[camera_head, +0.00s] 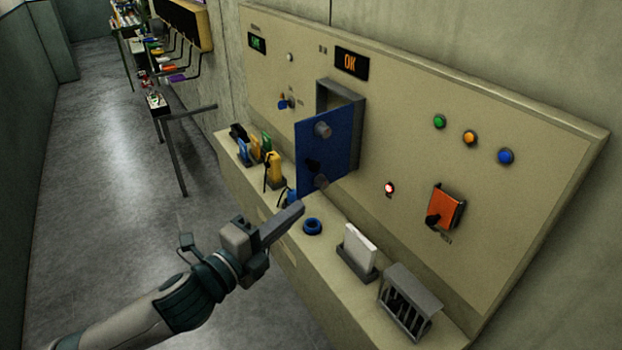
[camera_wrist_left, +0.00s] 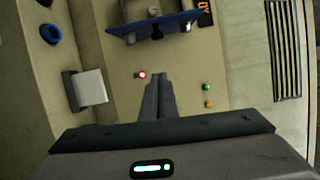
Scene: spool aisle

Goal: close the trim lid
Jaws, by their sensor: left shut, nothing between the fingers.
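The trim lid is a blue panel (camera_head: 329,150), swung out from a grey-framed box (camera_head: 344,100) on the beige wall panel. It stands open, with grey round knobs on its face. In the left wrist view the blue lid (camera_wrist_left: 152,27) shows near edge-on at the top. My left gripper (camera_head: 294,212) is shut and empty, in front of the panel and just below the lid in the head view. It appears apart from the lid. In the left wrist view its fingertips (camera_wrist_left: 158,78) are together. My right gripper is not in view.
A shelf below the panel holds a blue ring (camera_head: 312,226), a white block (camera_head: 360,245), a grey slotted holder (camera_head: 408,302) and several coloured items (camera_head: 256,150) at left. An orange switch (camera_head: 444,206) and coloured buttons are at right. The floor aisle at left is clear.

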